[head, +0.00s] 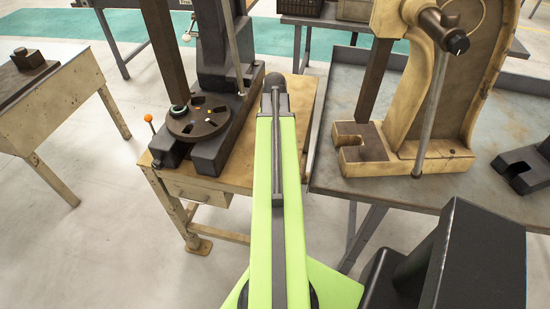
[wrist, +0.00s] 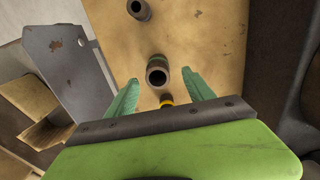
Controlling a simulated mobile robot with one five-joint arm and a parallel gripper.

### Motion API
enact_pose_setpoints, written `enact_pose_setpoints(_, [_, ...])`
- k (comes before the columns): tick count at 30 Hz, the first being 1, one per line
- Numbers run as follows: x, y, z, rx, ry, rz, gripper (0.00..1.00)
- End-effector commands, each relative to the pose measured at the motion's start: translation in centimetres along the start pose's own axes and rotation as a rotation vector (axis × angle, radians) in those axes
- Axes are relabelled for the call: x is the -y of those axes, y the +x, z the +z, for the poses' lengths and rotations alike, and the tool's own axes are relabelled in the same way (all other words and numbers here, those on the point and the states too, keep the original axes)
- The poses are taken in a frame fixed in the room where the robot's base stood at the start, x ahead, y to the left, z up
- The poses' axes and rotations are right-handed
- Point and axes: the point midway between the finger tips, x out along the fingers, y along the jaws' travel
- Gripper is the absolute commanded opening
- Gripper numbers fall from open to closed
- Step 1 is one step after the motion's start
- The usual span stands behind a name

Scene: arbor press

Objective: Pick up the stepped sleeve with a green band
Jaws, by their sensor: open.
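The stepped sleeve with a green band (wrist: 157,73) stands on the tan bench top in the wrist view. Its dark open bore faces the camera, and a little green shows at its far side. My gripper (wrist: 160,77) is open, with one teal finger on each side of the sleeve in the picture. Gaps show between the sleeve and both fingers; the height of the fingertips above the bench is hard to judge. In the head view my green arm covers the gripper and this sleeve.
Another dark sleeve (wrist: 138,9) stands farther up the bench. A yellow-banded piece (wrist: 166,99) is partly hidden by my gripper's body. A black press with a round slotted plate (head: 205,128) stands left of my arm. A tan arbor press (head: 425,150) stands on the right bench.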

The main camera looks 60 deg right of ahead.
Motion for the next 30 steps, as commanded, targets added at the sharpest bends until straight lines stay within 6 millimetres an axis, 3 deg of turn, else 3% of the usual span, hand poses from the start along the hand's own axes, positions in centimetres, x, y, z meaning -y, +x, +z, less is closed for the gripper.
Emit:
enact_pose_setpoints(5, [-0.1, 0.7, 0.1, 0.000, 0.000, 0.000, 0.62])
enact_pose_setpoints(13, [-0.3, 5.2, 0.5, 0.000, 0.000, 0.000, 0.62])
enact_pose_setpoints(21, [-0.3, 5.0, 0.5, 0.000, 0.001, 0.000, 0.62])
enact_pose_setpoints(30, [-0.3, 5.0, 0.5, 0.000, 0.001, 0.000, 0.22])
